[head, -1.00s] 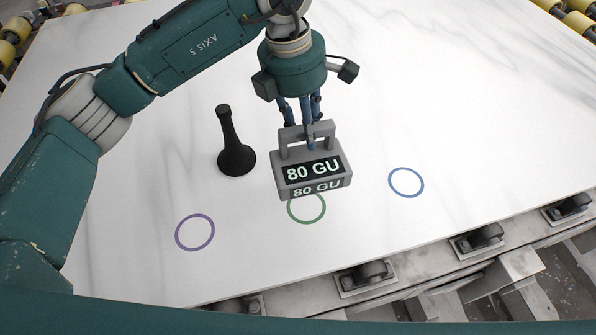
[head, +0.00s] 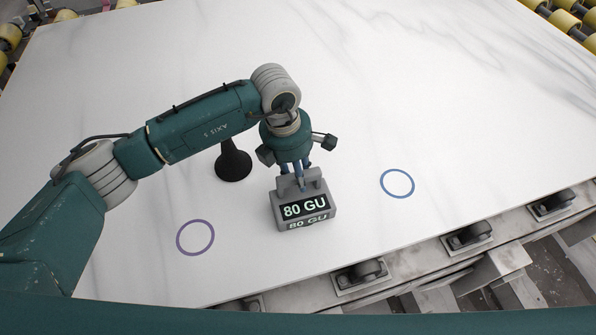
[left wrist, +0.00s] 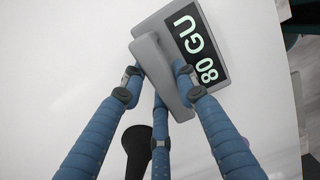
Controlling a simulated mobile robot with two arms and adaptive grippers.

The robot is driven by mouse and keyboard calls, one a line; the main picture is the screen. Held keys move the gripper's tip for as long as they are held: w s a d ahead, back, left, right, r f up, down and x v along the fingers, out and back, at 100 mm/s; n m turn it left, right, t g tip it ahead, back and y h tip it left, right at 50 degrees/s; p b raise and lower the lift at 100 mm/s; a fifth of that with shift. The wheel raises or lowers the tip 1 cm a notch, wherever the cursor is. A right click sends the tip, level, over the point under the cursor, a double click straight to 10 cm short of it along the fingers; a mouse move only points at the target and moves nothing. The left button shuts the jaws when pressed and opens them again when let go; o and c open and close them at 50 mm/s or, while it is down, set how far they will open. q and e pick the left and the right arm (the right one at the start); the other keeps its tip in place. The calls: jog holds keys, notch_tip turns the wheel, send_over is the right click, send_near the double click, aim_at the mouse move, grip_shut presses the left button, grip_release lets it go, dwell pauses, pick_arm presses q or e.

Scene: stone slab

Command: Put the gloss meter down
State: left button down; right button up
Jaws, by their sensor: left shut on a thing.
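The gloss meter (head: 304,209) is a grey box with a handle and a lit display reading 80 GU. It appears upright at the middle of the ring row, and the green ring is hidden, apparently beneath it. I cannot tell whether its base touches the slab (head: 440,120). My left gripper (head: 300,181) is above it, with its blue fingers shut on the handle. In the left wrist view, the fingers hold the handle beside the display of the meter (left wrist: 200,45). My right gripper is not in view.
A black flared stand (head: 233,163) is close behind and left of the meter, partly hidden by my arm. A purple ring (head: 195,238) lies left and a blue ring (head: 397,184) right, both empty. Rollers (head: 468,236) line the slab's front edge.

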pick_arm(q)
jog(key=shift+f, duration=0.15)
jog(key=c, duration=1.3)
grip_release()
jog(key=shift+c, duration=0.2)
jog(key=shift+r, duration=0.35)
jog(key=r+b, duration=0.1)
jog(key=r, duration=0.2)
jog(key=a+r, duration=0.1)
jog(key=r, duration=0.3)
jog(key=r+b, duration=0.1)
jog(key=r, duration=0.2)
jog(key=shift+s+a+r+b, duration=0.15)
jog(key=shift+s+a+b, duration=0.05)
jog(key=shift+a+b, duration=0.1)
jog(key=shift+s+a+r, duration=0.1)
jog(key=shift+r, duration=0.55)
